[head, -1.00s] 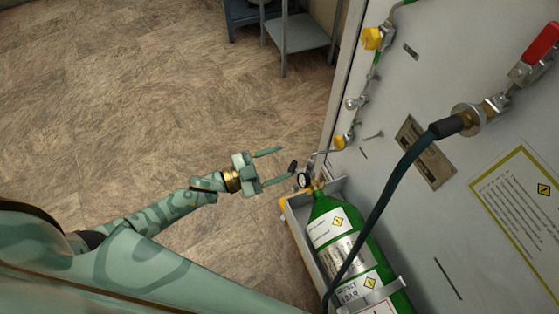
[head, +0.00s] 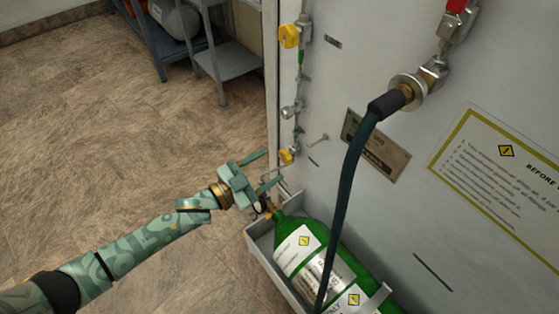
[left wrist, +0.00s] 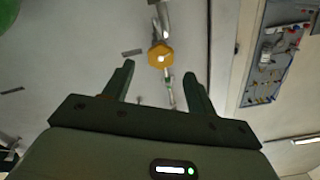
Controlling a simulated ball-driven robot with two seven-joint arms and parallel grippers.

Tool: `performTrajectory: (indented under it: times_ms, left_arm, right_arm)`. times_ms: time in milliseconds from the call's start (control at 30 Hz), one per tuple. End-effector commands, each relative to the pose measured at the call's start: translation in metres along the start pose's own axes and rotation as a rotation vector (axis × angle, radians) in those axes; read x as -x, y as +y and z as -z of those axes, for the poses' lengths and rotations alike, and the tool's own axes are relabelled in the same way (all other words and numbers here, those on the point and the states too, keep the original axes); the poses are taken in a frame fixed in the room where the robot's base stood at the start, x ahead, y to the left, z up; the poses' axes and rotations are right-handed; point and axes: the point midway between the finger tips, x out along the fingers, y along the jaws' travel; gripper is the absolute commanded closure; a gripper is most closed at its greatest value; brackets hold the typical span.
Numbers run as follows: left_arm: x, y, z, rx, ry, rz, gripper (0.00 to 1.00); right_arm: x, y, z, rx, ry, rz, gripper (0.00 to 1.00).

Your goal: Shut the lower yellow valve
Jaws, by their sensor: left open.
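The lower yellow valve (head: 287,156) is a small yellow knob on the thin pipe run near the left edge of the grey panel. A larger upper yellow valve (head: 289,36) sits above it. My left gripper (head: 269,170) is open and empty, just left of and slightly below the lower valve, with its fingers pointing toward the panel. I see no clear contact. In the left wrist view a yellow valve (left wrist: 160,56) shows beyond the open fingers; I cannot tell for certain which one it is. My right gripper is not in view.
A green gas cylinder (head: 325,262) lies in a grey tray (head: 262,246) just below my left gripper. A dark hose (head: 349,185) hangs in front of the panel (head: 400,215). A grey shelf (head: 228,62) stands behind. Floor to the left is clear.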

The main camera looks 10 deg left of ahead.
Motion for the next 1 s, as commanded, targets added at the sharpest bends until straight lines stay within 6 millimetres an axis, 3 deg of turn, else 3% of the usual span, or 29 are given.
performTrajectory:
  times_ms: [100,233,400,600,767,1000]
  left_arm:
    - [-0.023,0.002,-0.003,0.003,0.000,-0.001,0.43]
    - [-0.038,0.001,-0.002,0.002,-0.001,-0.001,0.43]
    - [-0.044,0.001,-0.001,0.001,-0.002,-0.001,0.43]
    - [-0.044,0.000,0.000,0.001,-0.001,0.000,0.43]
    - [-0.044,0.000,0.000,0.001,-0.001,0.000,0.85]
    - [-0.044,0.000,0.000,-0.008,-0.001,0.000,0.88]
  right_arm:
    - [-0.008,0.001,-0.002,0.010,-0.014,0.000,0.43]
    - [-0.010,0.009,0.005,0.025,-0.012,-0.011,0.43]
    - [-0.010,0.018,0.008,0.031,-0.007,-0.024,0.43]
    - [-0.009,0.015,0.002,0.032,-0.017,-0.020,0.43]
    - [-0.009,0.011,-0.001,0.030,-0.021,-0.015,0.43]
    - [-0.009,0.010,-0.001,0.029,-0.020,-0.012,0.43]
